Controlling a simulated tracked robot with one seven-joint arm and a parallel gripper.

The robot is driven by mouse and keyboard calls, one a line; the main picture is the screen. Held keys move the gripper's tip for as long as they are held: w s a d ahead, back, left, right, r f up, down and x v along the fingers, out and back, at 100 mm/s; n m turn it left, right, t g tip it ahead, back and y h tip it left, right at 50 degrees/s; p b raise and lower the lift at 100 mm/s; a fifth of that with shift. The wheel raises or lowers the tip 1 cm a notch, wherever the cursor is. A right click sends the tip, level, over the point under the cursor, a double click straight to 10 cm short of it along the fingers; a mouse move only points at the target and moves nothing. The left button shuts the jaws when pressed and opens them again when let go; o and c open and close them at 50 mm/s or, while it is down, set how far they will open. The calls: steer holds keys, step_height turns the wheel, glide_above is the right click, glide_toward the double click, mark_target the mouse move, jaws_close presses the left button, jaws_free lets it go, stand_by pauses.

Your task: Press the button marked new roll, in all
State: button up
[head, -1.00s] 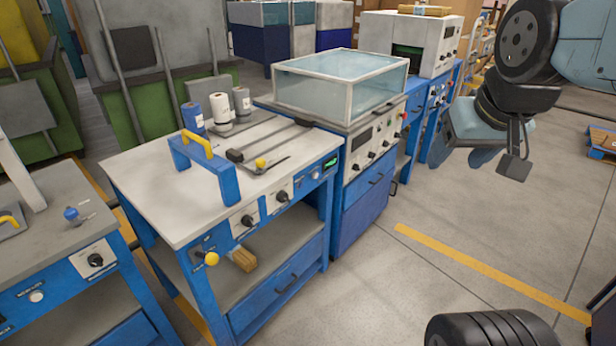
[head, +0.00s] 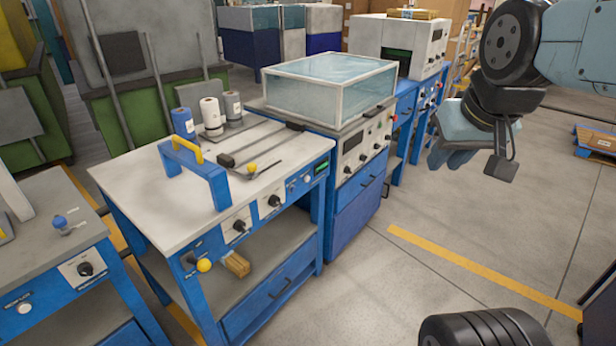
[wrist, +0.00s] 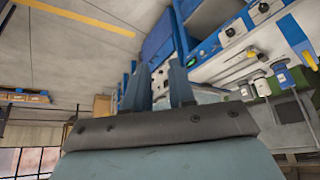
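I cannot read a label "new roll" in any view. The left bench has a pale round button (head: 24,308) with an unreadable label. Three rolls, one blue (head: 183,122), one white (head: 211,116) and one grey, stand at the back of the middle bench. My gripper (head: 455,158) hangs in the air right of the benches, touching nothing. In the wrist view its two fingers (wrist: 159,78) stand apart, empty.
A cabinet with a clear-sided box (head: 330,90) and a grey machine (head: 398,42) stand beyond the middle bench. The floor (head: 400,280) to the right is clear, crossed by a yellow line.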

jaws_close()
stand_by(1.1)
